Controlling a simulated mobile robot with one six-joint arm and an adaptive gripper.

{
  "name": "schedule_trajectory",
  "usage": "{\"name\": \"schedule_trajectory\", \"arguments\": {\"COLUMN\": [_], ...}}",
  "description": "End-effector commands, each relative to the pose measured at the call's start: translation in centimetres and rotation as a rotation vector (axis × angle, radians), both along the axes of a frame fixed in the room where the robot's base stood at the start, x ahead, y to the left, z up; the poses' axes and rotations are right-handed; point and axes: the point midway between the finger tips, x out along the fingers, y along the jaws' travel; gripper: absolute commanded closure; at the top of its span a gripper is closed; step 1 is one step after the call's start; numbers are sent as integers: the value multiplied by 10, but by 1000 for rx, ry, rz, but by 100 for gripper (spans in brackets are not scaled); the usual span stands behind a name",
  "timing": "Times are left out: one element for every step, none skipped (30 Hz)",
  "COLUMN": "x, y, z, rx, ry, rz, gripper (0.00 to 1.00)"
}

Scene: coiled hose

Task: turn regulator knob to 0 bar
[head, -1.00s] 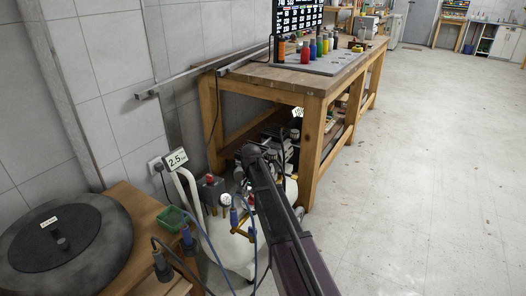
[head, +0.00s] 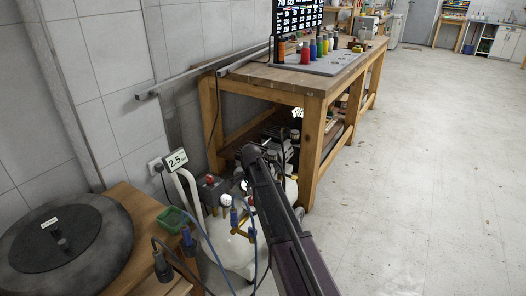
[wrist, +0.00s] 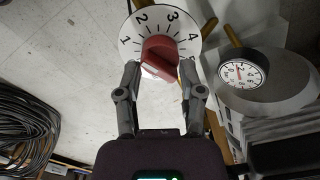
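In the wrist view, the red regulator knob (wrist: 160,57) sits in front of a white dial (wrist: 125,24) with the numbers 1 to 4 showing. The lower part of the dial is hidden by the knob and fingers. My gripper (wrist: 160,68) is open, with one finger on each side of the knob; narrow gaps seem to show, though contact is hard to judge. A round pressure gauge (wrist: 243,73) is to the right. My gripper's fingers and the knob cannot be made out there.
A white compressor tank (head: 232,248) with blue hoses stands by the wall. A wooden workbench (head: 316,150) rises behind my arm. A low wooden table (head: 150,203) holds a dark round reel (head: 62,248). Open floor (head: 430,180) lies to the right.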

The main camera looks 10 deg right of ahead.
Motion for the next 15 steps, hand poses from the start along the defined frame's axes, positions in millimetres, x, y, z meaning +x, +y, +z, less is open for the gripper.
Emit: {"name": "schedule_trajectory", "arguments": {"x": [0, 0, 0, 0, 0, 0, 0, 0, 0, 0, 0, 0, 0, 0, 0], "y": [0, 0, 0, 0, 0, 0, 0, 0, 0, 0, 0, 0, 0, 0, 0], "z": [11, 13, 16, 19, 21, 24, 27, 29, 32, 35, 37, 40, 43, 45, 49], "rx": [0, 0, 0, 0, 0, 0, 0, 0, 0, 0, 0, 0, 0, 0, 0], "ry": [0, 0, 0, 0, 0, 0, 0, 0, 0, 0, 0, 0, 0, 0, 0], "rz": [1, 1, 2, 2, 2, 3, 3, 3, 3, 3, 4, 4, 4, 4, 4], "gripper": [50, 50, 50, 50, 50, 50, 50, 50, 50, 50, 50, 50, 50, 50, 50]}}
